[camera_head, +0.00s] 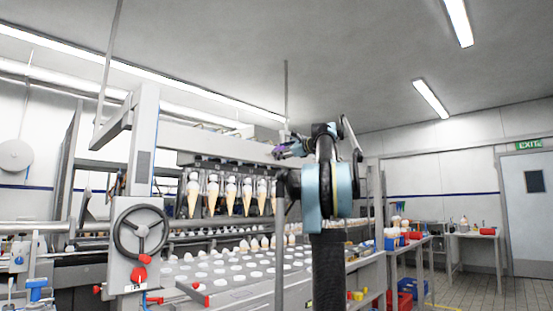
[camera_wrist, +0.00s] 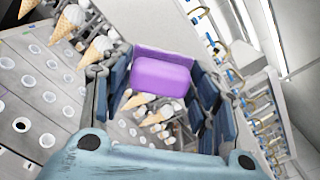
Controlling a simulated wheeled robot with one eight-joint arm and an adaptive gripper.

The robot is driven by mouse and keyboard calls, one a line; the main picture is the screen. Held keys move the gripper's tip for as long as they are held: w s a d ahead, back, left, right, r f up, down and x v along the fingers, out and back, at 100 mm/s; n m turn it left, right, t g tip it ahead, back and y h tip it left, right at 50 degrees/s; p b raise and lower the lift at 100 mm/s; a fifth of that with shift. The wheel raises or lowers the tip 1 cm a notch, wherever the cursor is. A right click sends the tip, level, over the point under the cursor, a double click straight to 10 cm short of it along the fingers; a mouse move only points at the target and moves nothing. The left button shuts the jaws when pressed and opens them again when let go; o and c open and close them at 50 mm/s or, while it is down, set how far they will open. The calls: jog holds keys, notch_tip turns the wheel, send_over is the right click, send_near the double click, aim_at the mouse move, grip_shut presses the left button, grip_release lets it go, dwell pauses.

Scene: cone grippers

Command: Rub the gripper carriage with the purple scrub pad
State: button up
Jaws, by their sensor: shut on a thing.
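The purple scrub pad (camera_wrist: 160,76) is held between the two dark fingers of my gripper (camera_wrist: 161,84) in the wrist view. In the head view my gripper (camera_head: 289,149) is raised at the right end of the gripper carriage, with a little purple showing. The gripper carriage (camera_head: 228,163) is a long grey bar with a row of ice cream cones hanging upright under it. In the wrist view cones in grey clamps (camera_wrist: 97,68) show left of the pad. I cannot tell whether the pad touches the carriage.
A conveyor plate with round holes (camera_head: 215,275) lies below the cones. A black handwheel (camera_head: 141,233) is on the left post. A row of fittings with blue hoses (camera_wrist: 256,100) runs close on the right in the wrist view. Side tables with a red box (camera_head: 487,231) stand at right.

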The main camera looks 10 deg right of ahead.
aim_at(264, 154)
jog(key=shift+w+a, duration=0.1)
jog(key=shift+x, duration=3.35)
jog(key=shift+x, duration=0.95)
jog(key=w+d, duration=0.8)
jog(key=d, duration=0.3)
jog(key=shift+s+a, duration=0.1)
jog(key=shift+s+a, duration=1.05)
jog(key=shift+a, duration=0.2)
